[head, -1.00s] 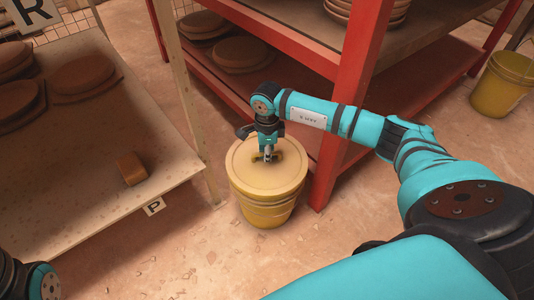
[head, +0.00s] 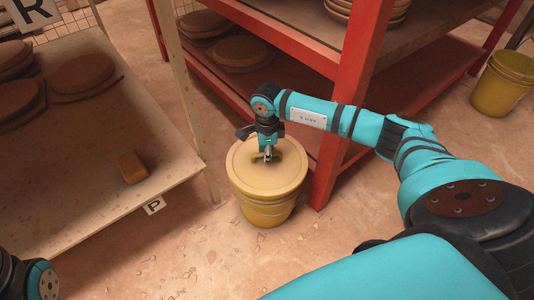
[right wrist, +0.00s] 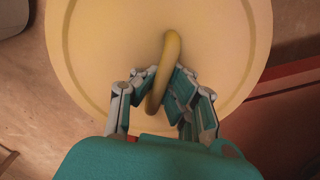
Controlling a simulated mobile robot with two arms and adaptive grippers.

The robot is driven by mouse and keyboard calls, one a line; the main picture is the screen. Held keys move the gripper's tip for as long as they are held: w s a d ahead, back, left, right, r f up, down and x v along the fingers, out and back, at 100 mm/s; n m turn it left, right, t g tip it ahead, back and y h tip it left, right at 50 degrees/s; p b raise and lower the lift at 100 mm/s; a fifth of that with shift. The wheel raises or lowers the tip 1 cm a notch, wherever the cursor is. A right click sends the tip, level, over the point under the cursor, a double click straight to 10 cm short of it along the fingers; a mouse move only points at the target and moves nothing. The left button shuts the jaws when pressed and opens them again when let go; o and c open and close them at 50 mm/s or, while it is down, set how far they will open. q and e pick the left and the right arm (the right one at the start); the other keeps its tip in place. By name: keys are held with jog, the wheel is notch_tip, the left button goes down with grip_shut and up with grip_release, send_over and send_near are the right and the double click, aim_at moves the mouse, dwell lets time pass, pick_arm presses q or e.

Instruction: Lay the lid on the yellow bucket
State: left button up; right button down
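The yellow bucket (head: 266,212) stands on the floor beside the red rack's front post. The pale yellow round lid (head: 290,175) lies over its mouth and looks about level in the head view. Whether its rim sits fully down all round is hard to tell. The lid also fills much of the right wrist view (right wrist: 95,45), with a curved yellow handle (right wrist: 172,46) in its middle. My right gripper (head: 267,158) is over the lid's centre. In the right wrist view its fingers (right wrist: 164,82) close in on both sides of the handle. My left gripper is out of the head view.
The red rack (head: 345,110) with stacked discs rises right behind the bucket. A table (head: 100,215) with brown discs and an orange-brown block (head: 131,167) is to the left. Another yellow bucket (head: 500,85) stands at the far right.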

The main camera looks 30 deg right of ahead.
dwell(0.3)
jog(key=c, duration=1.6)
grip_release()
jog(key=o, duration=0.7)
jog(key=shift+r, duration=0.1)
